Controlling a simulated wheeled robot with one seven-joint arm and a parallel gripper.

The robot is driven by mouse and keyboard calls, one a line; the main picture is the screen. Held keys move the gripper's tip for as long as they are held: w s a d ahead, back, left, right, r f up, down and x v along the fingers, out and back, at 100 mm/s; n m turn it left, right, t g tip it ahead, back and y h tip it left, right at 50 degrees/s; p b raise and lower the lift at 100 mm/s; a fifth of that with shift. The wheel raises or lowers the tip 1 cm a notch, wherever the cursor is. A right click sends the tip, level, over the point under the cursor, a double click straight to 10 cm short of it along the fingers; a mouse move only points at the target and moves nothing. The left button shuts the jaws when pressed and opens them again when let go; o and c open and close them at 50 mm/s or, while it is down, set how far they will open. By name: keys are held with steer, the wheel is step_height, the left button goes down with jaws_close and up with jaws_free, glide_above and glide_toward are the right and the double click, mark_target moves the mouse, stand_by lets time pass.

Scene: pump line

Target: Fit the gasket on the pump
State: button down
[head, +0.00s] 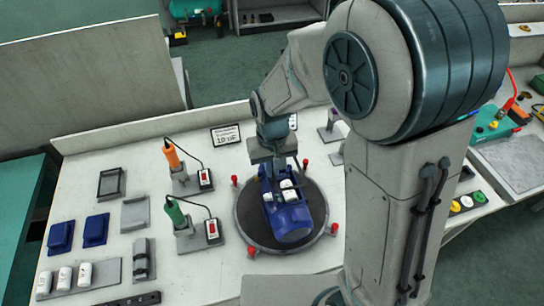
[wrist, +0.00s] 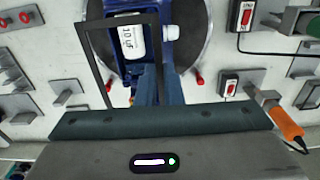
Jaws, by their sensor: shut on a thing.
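The blue pump (head: 292,221) lies on the round dark turntable (head: 246,213) in the head view, with white parts in its open housing. My gripper (head: 277,168) is over the far end of the pump. In the wrist view my gripper (wrist: 159,74) is shut on one side of the gasket (wrist: 118,19), a thin dark rectangular frame. The gasket overlaps the pump's open housing (wrist: 116,60), and its left side reaches beyond the housing. A white cylinder marked in uF shows through the frame. I cannot tell whether gasket and pump touch. My gripper hides the gasket in the head view.
Red-knobbed posts (head: 251,252) stand around the turntable. An orange-handled tool (head: 171,154) and a green-handled tool (head: 176,212) stand left of it, with cables. A dark square frame-shaped holder (head: 110,183), blue covers (head: 96,229) and white cylinders (head: 65,279) lie farther left.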

mark_target(272, 189)
steer(key=shift+s+a+f+b, duration=0.15)
steer(key=shift+s+f+b, duration=0.15)
steer(key=shift+f, duration=0.2)
steer(key=shift+w+f+b, duration=0.1)
steer(key=shift+f+b, duration=1.95)
steer(key=shift+f, duration=0.65)
steer(key=c, duration=1.9)
jaws_free()
steer(key=shift+o, duration=0.3)
steer(key=shift+r, duration=0.1)
steer(key=shift+r+p, duration=0.7)
steer(key=shift+r, duration=0.3)
steer(key=o, duration=0.6)
steer(key=shift+c, duration=0.2)
